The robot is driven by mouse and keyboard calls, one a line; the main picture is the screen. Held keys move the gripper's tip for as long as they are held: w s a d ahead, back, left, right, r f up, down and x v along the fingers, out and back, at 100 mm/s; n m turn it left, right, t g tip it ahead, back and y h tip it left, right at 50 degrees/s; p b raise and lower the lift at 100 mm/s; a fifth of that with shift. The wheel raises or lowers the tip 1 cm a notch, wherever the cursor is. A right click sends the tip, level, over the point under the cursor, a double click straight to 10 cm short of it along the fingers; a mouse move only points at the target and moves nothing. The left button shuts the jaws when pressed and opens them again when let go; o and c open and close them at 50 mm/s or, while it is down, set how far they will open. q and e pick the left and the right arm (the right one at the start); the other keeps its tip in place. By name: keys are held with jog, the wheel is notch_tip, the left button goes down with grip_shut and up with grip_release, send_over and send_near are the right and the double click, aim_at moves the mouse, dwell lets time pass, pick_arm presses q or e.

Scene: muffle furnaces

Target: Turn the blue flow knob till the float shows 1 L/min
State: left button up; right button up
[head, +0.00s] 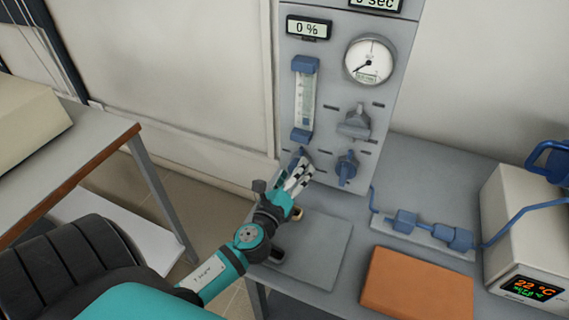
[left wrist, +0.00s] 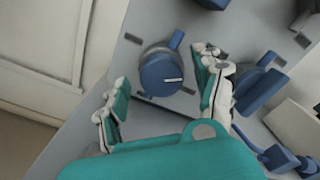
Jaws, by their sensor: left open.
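A blue round knob with a white line pointing right shows in the left wrist view (left wrist: 162,74). In the head view this blue flow knob (head: 299,154) is mostly hidden by my gripper, below the flow meter tube (head: 304,98) on the grey panel. The tube has blue end blocks; the float and its reading are too small to tell. My left gripper (head: 298,177) is open at the knob, with its fingers on either side of it in the left wrist view (left wrist: 160,95). Contact is not clear. My right gripper is not in view.
Right of the flow knob are a blue-handled valve (head: 347,168) and a grey knob (head: 353,123). A round gauge (head: 370,60) and a 0 % display (head: 308,28) sit higher. An orange block (head: 418,284) and a 22 °C box (head: 525,230) stand on the bench.

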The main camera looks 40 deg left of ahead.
pick_arm(q)
jog(key=v, duration=1.1)
jog(key=shift+s+d, duration=0.1)
dwell(0.9)
